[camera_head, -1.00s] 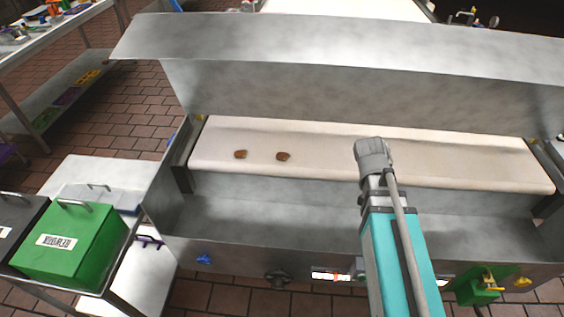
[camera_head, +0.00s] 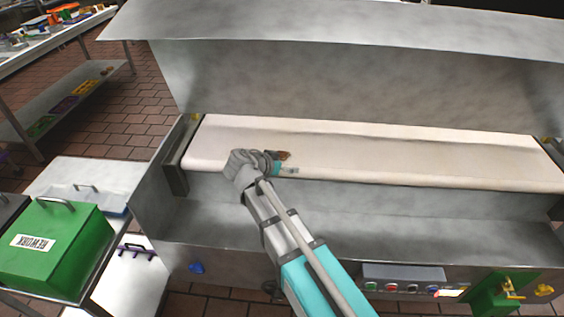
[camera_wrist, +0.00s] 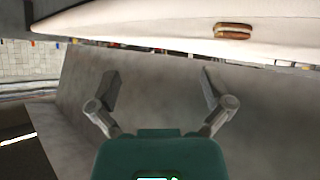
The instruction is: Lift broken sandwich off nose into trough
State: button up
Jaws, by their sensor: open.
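A brown sandwich with a pale cream layer (camera_wrist: 233,31) lies on the cream belt (camera_wrist: 150,22) close to its edge, upper right in the wrist view. In the head view a brown piece (camera_head: 284,154) shows on the belt (camera_head: 420,155), partly behind my wrist. My gripper (camera_head: 291,171) is at the belt's rounded front edge, the nose. In the wrist view my gripper (camera_wrist: 161,88) is open and empty, its two fingers spread over the grey metal trough (camera_wrist: 160,70), apart from the sandwich. The trough (camera_head: 400,225) runs along the belt's front in the head view.
A tall metal panel (camera_head: 330,85) stands behind the belt. A green REWORK bin (camera_head: 60,250) stands at the left on a white surface. Controls and a green fixture (camera_head: 505,295) sit along the front. The belt's right part is clear.

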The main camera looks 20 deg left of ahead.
jog(key=s+a+t+y+b, duration=0.1)
jog(key=s+a+t+b, duration=0.1)
jog(key=a, duration=0.7)
jog(key=shift+s+a+t, duration=0.15)
jog(key=shift+s+t, duration=0.15)
jog(key=shift+s, duration=0.25)
jog(key=shift+w, duration=0.1)
jog(key=b, duration=0.3)
send_near(282, 155)
jog(key=x, duration=0.3)
jog(key=shift+f, duration=0.1)
jog(key=shift+w+f, duration=0.1)
jog(key=shift+w, duration=0.35)
